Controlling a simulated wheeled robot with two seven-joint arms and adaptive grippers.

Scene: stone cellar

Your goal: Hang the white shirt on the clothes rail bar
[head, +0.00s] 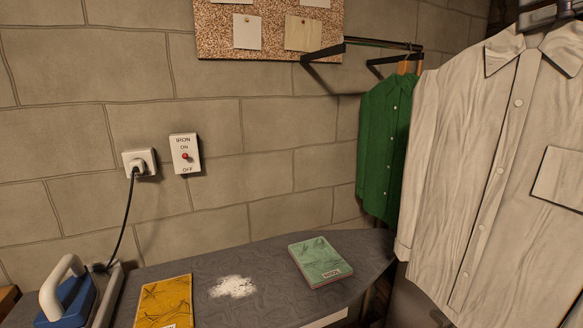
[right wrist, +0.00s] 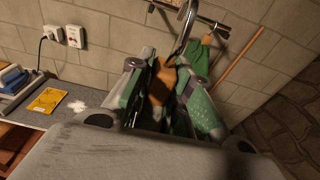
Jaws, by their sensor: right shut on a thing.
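The white shirt (head: 490,160) fills the right side of the head view, hanging upright and close to the camera. My right gripper (right wrist: 165,85) is shut on the shirt's wooden hanger (right wrist: 163,82), whose metal hook (right wrist: 186,25) rises above the fingers. My left gripper is not in view.
A green shirt (head: 385,145) hangs from the rail's right part. Below is an ironing board (head: 265,260) with a green book (head: 320,260), a yellow book (head: 165,302), white powder (head: 232,287) and a blue iron (head: 68,300). A wooden pole (right wrist: 240,55) leans on the wall.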

